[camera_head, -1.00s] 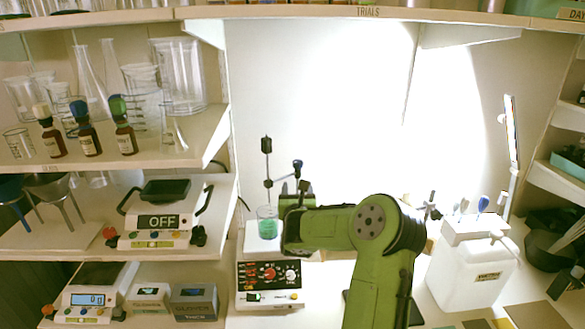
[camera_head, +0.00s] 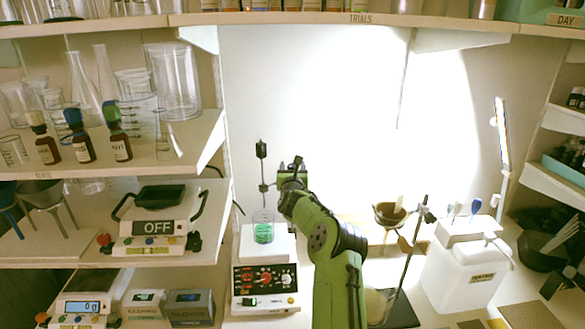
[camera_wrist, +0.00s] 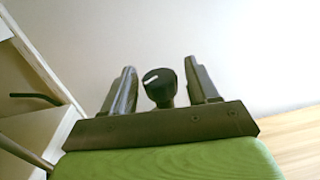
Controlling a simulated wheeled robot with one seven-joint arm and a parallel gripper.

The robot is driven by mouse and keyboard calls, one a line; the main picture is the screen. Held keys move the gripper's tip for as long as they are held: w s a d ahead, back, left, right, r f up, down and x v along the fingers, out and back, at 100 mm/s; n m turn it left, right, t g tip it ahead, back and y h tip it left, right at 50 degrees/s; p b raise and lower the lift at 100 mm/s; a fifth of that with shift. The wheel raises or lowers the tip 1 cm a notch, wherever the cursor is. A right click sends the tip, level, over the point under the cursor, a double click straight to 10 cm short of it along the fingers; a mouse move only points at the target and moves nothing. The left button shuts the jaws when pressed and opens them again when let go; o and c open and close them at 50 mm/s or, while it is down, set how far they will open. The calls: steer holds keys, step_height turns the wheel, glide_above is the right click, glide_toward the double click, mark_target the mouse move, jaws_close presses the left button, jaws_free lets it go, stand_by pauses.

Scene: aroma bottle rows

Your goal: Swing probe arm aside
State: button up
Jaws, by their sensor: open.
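The probe stand's thin dark post (camera_head: 262,165) rises behind the hotplate stirrer (camera_head: 265,285), with a dark block at its top and a clamp lower down. A glass beaker of green liquid (camera_head: 263,232) sits on the stirrer's white plate. My gripper (camera_head: 292,168) is just right of the post and hides most of the probe arm. In the wrist view a dark round knob with a white mark (camera_wrist: 159,86) stands between the two open fingers of my gripper (camera_wrist: 161,84), with a gap on each side. The probe's lower end is not clear.
A funnel stand with a tilted rod (camera_head: 408,255) is right of my arm. A white tank (camera_head: 465,272) stands farther right. Shelves with glassware and brown dropper bottles (camera_head: 83,148) are on the left. The back wall above my gripper is clear.

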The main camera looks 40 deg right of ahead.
jaws_close()
stand_by(0.4)
